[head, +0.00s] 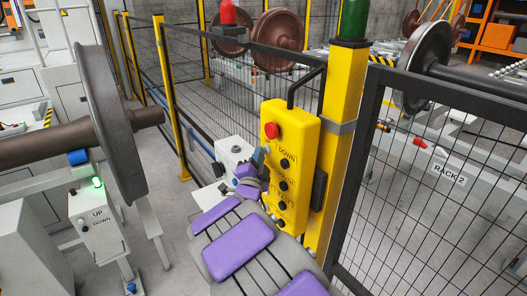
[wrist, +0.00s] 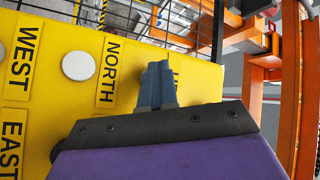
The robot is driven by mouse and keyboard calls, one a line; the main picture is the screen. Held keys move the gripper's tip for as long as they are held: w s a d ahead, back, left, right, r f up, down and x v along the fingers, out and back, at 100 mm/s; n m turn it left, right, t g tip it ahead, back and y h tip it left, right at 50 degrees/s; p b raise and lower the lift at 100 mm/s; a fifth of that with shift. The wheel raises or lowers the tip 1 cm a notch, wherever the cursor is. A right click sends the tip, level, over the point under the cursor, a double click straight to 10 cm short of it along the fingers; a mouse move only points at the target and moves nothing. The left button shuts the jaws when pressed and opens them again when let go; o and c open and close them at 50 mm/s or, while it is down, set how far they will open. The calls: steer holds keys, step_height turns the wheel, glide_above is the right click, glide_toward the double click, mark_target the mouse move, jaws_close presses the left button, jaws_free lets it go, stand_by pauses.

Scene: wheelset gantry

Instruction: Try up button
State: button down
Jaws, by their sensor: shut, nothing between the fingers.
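A yellow pendant box (head: 290,160) hangs on a yellow post, with a red button (head: 271,130), a DOWN label (head: 287,155) and several dark buttons. My gripper (head: 258,156) is shut and empty at the box's upper left part. In the wrist view, the shut fingertips (wrist: 158,70) lie over the yellow panel (wrist: 140,35), right of the NORTH label (wrist: 110,70). They cover most of another label, and any button under them is hidden. I cannot tell if they touch. A separate grey box (head: 98,225) at left also bears UP and DOWN labels, below a lit green lamp (head: 97,182).
A large wheelset (head: 106,120) stands close at left. A mesh fence (head: 430,185) runs along the right and behind the post. A grey box (head: 234,150) sits behind my gripper. The wrist view shows a white button (wrist: 78,66) and orange framing (wrist: 300,80).

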stand_by(0.7)
steer(key=shift+s+a, duration=0.45)
steer(key=shift+a, duration=0.15)
steer(key=shift+a, duration=0.15)
steer(key=s+a, duration=0.1)
steer(key=a, duration=0.1)
steer(key=s+a, duration=0.2)
steer(key=shift+b, duration=0.35)
steer(key=shift+w+d, duration=0.1)
